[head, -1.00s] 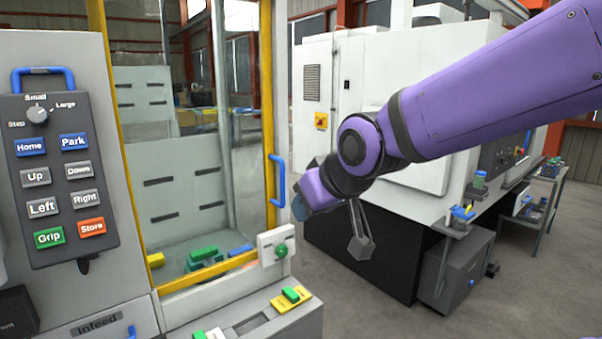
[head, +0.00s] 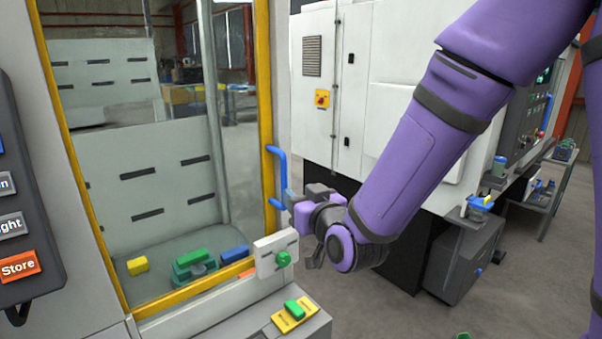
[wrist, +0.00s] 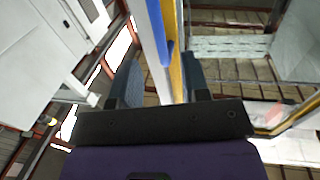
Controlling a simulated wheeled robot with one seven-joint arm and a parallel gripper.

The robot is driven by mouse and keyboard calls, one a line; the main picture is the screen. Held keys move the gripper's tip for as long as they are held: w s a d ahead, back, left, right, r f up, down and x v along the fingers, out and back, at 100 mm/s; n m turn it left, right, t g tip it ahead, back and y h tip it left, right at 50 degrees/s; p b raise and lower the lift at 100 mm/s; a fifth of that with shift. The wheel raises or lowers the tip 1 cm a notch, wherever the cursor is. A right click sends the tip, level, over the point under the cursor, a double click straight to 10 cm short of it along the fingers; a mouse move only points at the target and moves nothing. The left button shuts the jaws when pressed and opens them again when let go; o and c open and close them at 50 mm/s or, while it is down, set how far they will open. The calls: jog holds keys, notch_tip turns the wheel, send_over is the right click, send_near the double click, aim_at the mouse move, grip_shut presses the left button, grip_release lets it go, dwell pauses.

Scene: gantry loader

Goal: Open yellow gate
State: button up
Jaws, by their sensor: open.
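The yellow gate (head: 265,120) is a yellow-framed clear panel at the left of the head view, and it looks closed. Its blue handle (head: 276,180) is an upright bar on the right frame post. My gripper (head: 288,198) is at the handle's lower part, pointing left towards it. In the wrist view my gripper (wrist: 160,88) has its two grey-blue fingers apart, with the blue handle (wrist: 168,52) and the yellow post (wrist: 177,80) showing between them. I cannot tell whether a finger touches the handle.
A white plate with a green knob (head: 283,259) sits just below the handle. A yellow block with a green top (head: 295,314) lies on the front ledge. Several coloured blocks lie behind the panel. A white machine (head: 390,100) stands behind my arm.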

aim_at(285, 181)
jog(key=x, duration=1)
jog(key=shift+w, duration=0.4)
grip_shut()
